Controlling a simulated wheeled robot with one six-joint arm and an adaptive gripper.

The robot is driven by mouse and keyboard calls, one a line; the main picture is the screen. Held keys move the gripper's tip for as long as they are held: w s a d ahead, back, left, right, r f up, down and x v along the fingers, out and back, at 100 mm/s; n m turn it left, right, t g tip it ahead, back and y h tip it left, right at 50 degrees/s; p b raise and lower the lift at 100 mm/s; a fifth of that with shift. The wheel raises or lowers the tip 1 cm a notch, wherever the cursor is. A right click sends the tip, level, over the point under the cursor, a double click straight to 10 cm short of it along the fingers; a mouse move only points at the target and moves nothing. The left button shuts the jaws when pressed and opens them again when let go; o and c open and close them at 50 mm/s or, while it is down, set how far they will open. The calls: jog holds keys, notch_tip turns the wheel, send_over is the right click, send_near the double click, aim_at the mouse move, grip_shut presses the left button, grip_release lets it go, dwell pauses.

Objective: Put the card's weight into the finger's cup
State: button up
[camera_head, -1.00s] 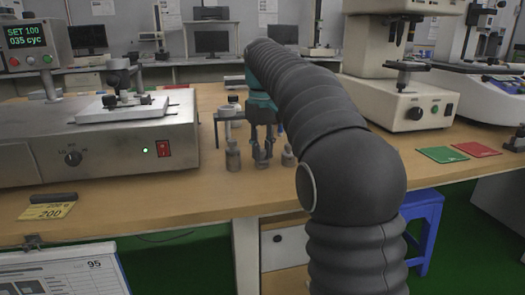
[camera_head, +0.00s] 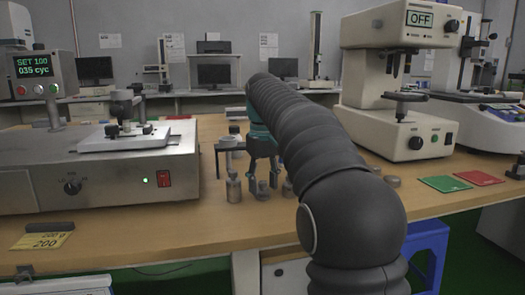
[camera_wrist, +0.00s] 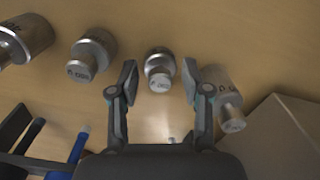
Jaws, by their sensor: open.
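The yellow card (camera_head: 43,241), marked 200, lies at the bench's front left. Several steel weights stand on the bench. My open gripper (camera_wrist: 157,84) reaches down with one small weight (camera_wrist: 159,69) between its fingers; a gap shows on each side. This weight also shows in the head view (camera_head: 262,191). Its engraved mark is too small to read surely. A larger weight (camera_wrist: 222,97) stands close by my right finger. Two others, a mid-sized one (camera_wrist: 93,50) and the largest (camera_wrist: 25,38), stand to the left. The tester's finger assembly (camera_head: 123,110) is at left; its cup is not clear.
The tester (camera_head: 100,170) with its lit display (camera_head: 28,66) fills the left of the bench. A small dark stand (camera_head: 222,147) is beside my gripper. A press-like machine (camera_head: 400,125), green (camera_head: 444,184) and red (camera_head: 477,177) pads are at right. The front middle is clear.

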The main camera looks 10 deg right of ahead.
aim_at(262, 193)
notch_tip(262, 193, up, 14)
jog(key=p, duration=0.5)
jog(key=shift+s+a+p, duration=0.25)
jog(key=shift+s+p, duration=0.05)
jog(key=shift+s, duration=0.1)
jog(key=shift+f, duration=0.1)
